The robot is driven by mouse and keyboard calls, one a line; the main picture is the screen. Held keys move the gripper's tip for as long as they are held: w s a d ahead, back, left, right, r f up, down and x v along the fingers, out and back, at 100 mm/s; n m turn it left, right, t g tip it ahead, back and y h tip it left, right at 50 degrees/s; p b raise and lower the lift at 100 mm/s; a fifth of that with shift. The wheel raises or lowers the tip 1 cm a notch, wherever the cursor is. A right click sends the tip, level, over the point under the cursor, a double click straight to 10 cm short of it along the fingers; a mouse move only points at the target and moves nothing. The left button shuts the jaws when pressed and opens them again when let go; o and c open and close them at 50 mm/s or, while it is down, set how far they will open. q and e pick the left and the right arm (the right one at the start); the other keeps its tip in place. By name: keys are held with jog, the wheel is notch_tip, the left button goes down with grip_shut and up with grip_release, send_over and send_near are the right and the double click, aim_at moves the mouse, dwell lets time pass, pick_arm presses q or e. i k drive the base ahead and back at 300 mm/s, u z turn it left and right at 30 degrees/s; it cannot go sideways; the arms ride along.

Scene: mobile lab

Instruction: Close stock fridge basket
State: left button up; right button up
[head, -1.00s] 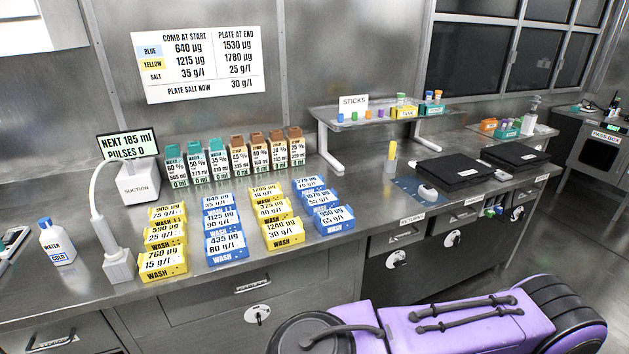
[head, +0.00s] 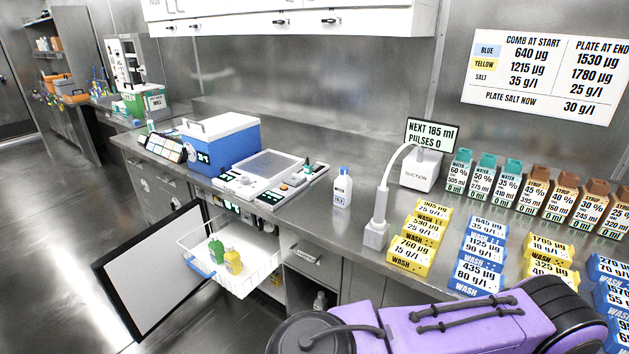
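The stock fridge under the bench has its dark-framed door (head: 150,270) swung wide open to the left. The white wire basket (head: 258,278) is pulled out of the fridge, in front of the opening. A green bottle (head: 216,250) and a yellow bottle (head: 233,262) stand in the basket. A blue piece (head: 198,266) sits at the basket's left front side. The fridge interior is mostly hidden behind the basket. Neither of my grippers is in view; only a purple and black part of my own body shows at the bottom.
A suction stand (head: 377,230) and yellow wash blocks (head: 408,255) are further right. The floor left of the door is clear.

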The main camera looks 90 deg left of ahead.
aim_at(259, 253)
jog(key=u, duration=3.7)
jog(key=i, duration=1.65)
jog(key=z, duration=1.45)
jog(key=k, duration=0.65)
jog(key=u, duration=0.75)
jog(key=i, duration=0.45)
